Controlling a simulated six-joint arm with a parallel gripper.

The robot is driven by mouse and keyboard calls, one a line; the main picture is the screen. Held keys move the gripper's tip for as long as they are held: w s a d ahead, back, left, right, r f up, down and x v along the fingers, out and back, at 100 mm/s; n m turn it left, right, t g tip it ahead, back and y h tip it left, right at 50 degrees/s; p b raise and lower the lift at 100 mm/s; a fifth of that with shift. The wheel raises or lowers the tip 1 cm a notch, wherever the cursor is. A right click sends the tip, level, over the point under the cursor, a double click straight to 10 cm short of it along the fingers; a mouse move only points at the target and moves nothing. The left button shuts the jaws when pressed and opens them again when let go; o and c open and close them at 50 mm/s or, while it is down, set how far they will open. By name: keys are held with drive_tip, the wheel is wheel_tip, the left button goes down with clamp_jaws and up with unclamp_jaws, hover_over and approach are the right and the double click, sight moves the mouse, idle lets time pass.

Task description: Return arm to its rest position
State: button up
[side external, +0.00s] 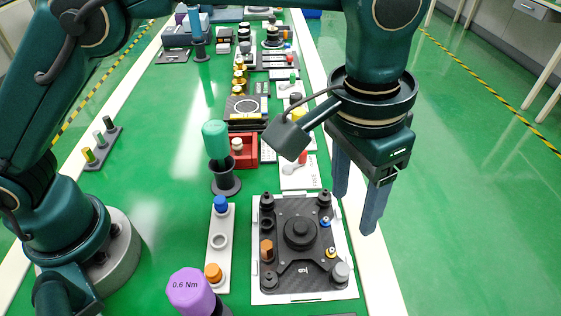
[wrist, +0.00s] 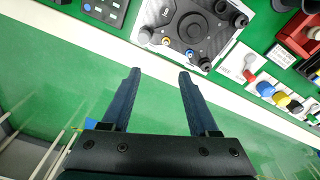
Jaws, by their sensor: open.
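My gripper (side external: 357,205) hangs at the right edge of the bench, fingers pointing down, apart and empty. In the wrist view my gripper (wrist: 157,75) shows two dark blue fingers spread over the white bench edge and green floor, with nothing between them. The black carbon plate (side external: 283,273) with a round hub and several posts lies on a white base left of my gripper. This plate also shows at the top of the wrist view (wrist: 214,49). My fingers do not appear to touch it.
A white strip (side external: 218,262) with blue and orange knobs lies left of the plate. A purple-topped 0.6 Nm tool (side external: 191,290) and a teal-handled tool in a black stand (side external: 226,183) rise nearby. A red bin (side external: 244,150) sits behind.

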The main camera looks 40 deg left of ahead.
drive_tip(key=s+a+r+n+t, duration=0.1)
drive_tip(key=a+r+n+t, duration=0.1)
drive_tip(key=a+r, duration=0.45)
drive_tip(key=a+r+n+t, duration=0.15)
drive_tip(key=a+r, duration=0.25)
drive_tip(key=a, duration=0.6)
drive_tip(key=s+a+f+n+t, duration=0.1)
drive_tip(key=s+a+f, duration=0.6)
drive_tip(key=s, duration=0.2)
drive_tip(key=shift+s+a+y, duration=0.25)
drive_tip(key=shift+y, duration=0.05)
drive_tip(key=shift+f, duration=0.1)
